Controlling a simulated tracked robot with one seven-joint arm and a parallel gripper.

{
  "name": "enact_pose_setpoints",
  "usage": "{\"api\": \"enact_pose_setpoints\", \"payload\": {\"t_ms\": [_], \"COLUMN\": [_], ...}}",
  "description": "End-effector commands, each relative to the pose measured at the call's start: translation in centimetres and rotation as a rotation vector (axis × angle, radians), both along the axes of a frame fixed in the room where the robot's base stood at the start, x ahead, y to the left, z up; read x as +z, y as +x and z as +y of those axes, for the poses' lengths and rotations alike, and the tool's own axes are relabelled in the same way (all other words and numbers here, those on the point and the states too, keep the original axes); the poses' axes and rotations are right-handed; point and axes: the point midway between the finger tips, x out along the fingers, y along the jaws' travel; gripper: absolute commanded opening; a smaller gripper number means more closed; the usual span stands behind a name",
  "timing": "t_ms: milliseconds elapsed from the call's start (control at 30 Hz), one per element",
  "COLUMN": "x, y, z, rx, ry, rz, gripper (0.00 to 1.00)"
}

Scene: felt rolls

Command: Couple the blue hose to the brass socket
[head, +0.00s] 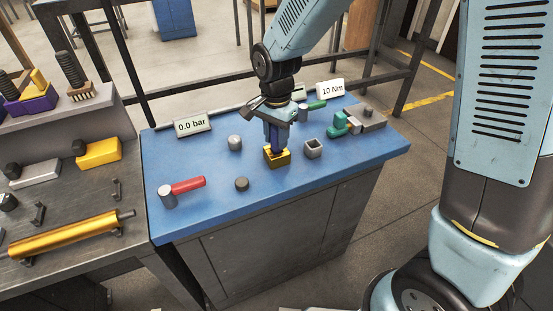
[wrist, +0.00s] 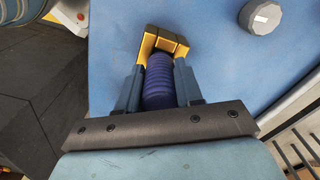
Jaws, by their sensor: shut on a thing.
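The brass socket (head: 284,160) is a square, gold-coloured block on the blue bench top; it also shows in the wrist view (wrist: 147,48). My gripper (head: 277,138) is directly above it, pointing down. In the wrist view my gripper (wrist: 158,73) is shut on the blue hose (wrist: 160,82), a ribbed, dark blue piece between the two fingers. The hose's far end meets the socket's opening in the wrist view. I cannot tell how deep it sits. In the head view the fingers hide most of the hose.
A teal clamp (head: 345,124) is at the right. Signs (head: 193,125) line the back edge.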

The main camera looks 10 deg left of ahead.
Motion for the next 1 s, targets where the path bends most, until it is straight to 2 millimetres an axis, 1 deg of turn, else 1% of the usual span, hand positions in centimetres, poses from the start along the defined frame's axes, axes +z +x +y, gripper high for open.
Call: {"api": "enact_pose_setpoints", "payload": {"t_ms": [733, 767, 1000], "x": [-0.56, -0.56, -0.55], "y": [-0.01, -0.01, 0.00], "z": [0.00, 0.00, 0.00], "rx": [0.000, 0.000, 0.000], "ry": [0.000, 0.000, 0.000], "rz": [0.000, 0.000, 0.000], "gripper": [0.00, 0.37, 0.60]}}
